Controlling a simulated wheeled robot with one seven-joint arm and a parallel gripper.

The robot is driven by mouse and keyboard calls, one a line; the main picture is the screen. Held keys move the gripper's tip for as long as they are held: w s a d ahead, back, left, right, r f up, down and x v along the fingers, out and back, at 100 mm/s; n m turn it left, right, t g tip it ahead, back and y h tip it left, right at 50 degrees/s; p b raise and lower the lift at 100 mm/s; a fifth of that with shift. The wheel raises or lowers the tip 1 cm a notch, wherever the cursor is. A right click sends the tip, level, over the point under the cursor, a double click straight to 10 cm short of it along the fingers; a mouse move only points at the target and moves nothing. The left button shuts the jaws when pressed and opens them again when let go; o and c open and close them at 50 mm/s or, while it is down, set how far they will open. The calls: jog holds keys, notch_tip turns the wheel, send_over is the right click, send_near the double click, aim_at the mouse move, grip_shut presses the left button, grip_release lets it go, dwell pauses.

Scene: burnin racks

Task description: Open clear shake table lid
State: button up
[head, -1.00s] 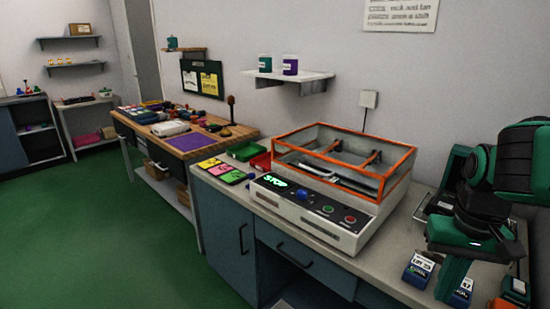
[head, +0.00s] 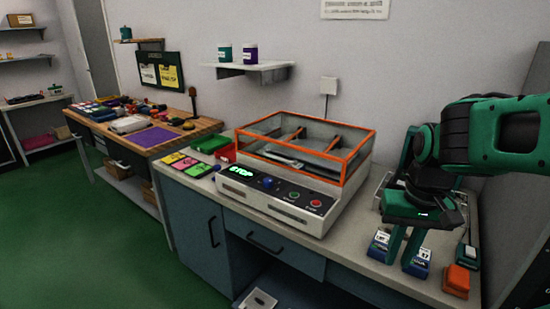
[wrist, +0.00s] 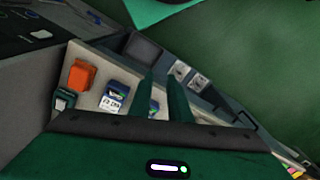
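The shake table (head: 278,208) stands on the grey bench in the middle of the head view. Its clear lid (head: 345,162), a see-through box with orange edges, sits down over the top and looks closed. The front panel shows a green STOP display (head: 241,172), a blue knob and two buttons. My gripper (head: 400,258) is to the right of the shake table, apart from the lid, with fingers pointing down over small blue-and-white boxes. The shake table is not clearly visible there.
Blue-and-white boxes (head: 379,246) and an orange block (head: 456,281) stand on the bench below and right of my gripper. Green and red bins (head: 209,144) and coloured cards (head: 184,163) lie left of the shake table. A wall shelf (head: 250,70) holds two jars.

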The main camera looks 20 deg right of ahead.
jog(key=w+a+f+m+t, duration=0.1)
jog(key=w+a+f+t, duration=0.15)
jog(key=w, duration=1.05)
jog(key=m+t+y, duration=0.4)
jog(key=m+t, duration=0.3)
jog(key=t, duration=0.1)
send_near(276, 158)
jog(key=shift+g, duration=0.25)
jog(key=s+f, duration=0.2)
jog(key=s+a+f, duration=0.1)
jog(key=s+f, duration=0.2)
jog(key=s+a+f, duration=0.1)
jog(key=s+f, duration=0.1)
jog(key=shift+s+f, duration=0.25)
jog(key=shift+f, duration=0.1)
jog(key=w+m+t, duration=0.1)
jog(key=w+m, duration=0.1)
jog(key=w, duration=0.3)
jog(key=w+a+r+m+t, duration=0.1)
jog(key=w+m+t, duration=0.1)
jog(key=w, duration=0.4)
jog(key=w+r+m+t, duration=0.1)
jog(key=w+m, duration=0.2)
jog(key=w, duration=0.3)
jog(key=shift+a+t, duration=0.15)
jog(key=shift+t, duration=0.15)
grip_shut()
